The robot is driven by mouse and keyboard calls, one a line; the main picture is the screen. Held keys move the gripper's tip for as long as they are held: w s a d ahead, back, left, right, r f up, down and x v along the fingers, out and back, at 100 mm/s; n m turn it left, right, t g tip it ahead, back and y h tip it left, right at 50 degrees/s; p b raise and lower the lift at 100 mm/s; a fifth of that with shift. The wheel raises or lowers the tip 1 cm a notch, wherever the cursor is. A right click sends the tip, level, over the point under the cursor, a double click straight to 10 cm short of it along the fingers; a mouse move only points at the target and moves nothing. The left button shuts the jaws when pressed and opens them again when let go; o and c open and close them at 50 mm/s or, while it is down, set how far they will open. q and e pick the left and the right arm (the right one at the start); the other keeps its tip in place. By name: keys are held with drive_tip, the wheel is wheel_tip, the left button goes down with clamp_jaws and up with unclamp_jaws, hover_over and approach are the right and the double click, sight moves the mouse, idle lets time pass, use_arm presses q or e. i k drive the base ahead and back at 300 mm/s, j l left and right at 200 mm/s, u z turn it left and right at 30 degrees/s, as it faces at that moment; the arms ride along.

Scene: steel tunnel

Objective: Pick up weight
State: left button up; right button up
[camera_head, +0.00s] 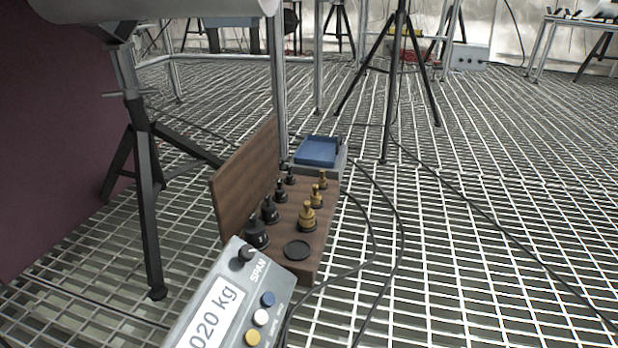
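An open wooden case (319,241) rests on the grating left of centre, its lid (240,182) standing up on the left side. Several black weights (257,233) stand in a row beside the lid, shrinking toward the back. Several brass weights (308,218) stand in a second row on the right. A flat round black spot (297,250) is at the front right of the case; I cannot tell whether it is a disc or an empty recess. Neither of my grippers shows in this view.
A grey indicator box (232,305) reading "020 kg", with a knob and buttons, stands in front. A blue-topped device (318,151) sits behind the case. Tripod legs (148,205) stand left, another tripod (390,75) behind. Cables cross the grating; the right side is mostly free.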

sight(306, 214)
drive_tip(key=i+l+u, duration=0.25)
drive_tip(key=u, duration=0.2)
drive_tip(key=i+l+u, duration=0.55)
drive_tip(key=l+u, duration=0.3)
drive_tip(key=i+l+u, duration=0.15)
drive_tip(key=l+u, duration=0.7)
drive_tip(key=l, duration=0.2)
drive_tip(key=l+u, duration=0.45)
drive_tip(key=l, duration=0.15)
drive_tip(key=k+l+u, duration=0.15)
drive_tip(key=l+u, duration=0.3)
